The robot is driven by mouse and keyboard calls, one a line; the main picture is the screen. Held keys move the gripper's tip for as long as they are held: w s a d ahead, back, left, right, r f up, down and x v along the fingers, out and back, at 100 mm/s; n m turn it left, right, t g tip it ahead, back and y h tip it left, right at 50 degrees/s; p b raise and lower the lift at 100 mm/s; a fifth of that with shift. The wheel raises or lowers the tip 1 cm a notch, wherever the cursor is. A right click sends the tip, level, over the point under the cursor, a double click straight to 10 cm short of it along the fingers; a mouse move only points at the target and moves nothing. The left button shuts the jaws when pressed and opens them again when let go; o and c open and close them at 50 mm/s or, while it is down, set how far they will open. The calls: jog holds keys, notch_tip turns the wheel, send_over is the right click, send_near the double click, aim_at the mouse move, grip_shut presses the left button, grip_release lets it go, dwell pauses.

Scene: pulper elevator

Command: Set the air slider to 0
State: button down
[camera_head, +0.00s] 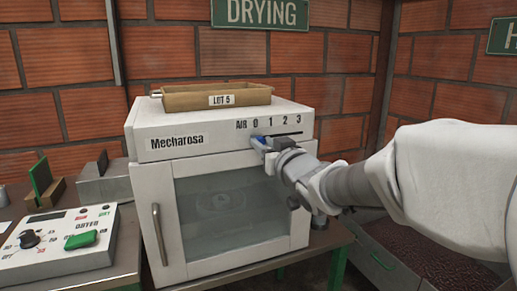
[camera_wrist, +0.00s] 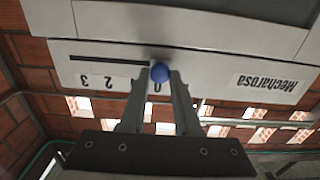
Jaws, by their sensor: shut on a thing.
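The white Mecharosa dryer (camera_head: 225,150) has a horizontal air slot (camera_head: 289,134) under the label AIR 0 1 2 3. The blue slider knob (camera_head: 258,141) is at the left end of the slot, below the 0. The wrist view is upside down; there the knob (camera_wrist: 160,72) is by the 0 mark and the slot (camera_wrist: 105,60) runs bare past 2 and 3. My gripper (camera_head: 268,147) is at the knob, and its two fingers (camera_wrist: 160,80) are shut on it from both sides. The gripper partly hides the knob in the head view.
A cardboard tray (camera_head: 190,102) marked LOT 5 lies on top of the dryer. The glass door (camera_head: 228,205) with its handle (camera_head: 159,233) is closed. A control box (camera_head: 58,247) with a green switch stands at left. Brick walls are close behind.

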jog(key=shift+a, duration=0.25)
jog(key=c, duration=0.6)
grip_release()
jog(key=shift+c, duration=0.2)
jog(key=shift+s, duration=0.1)
jog(key=v, duration=1.7)
jog(key=shift+s, duration=0.15)
jog(key=shift+d, duration=0.1)
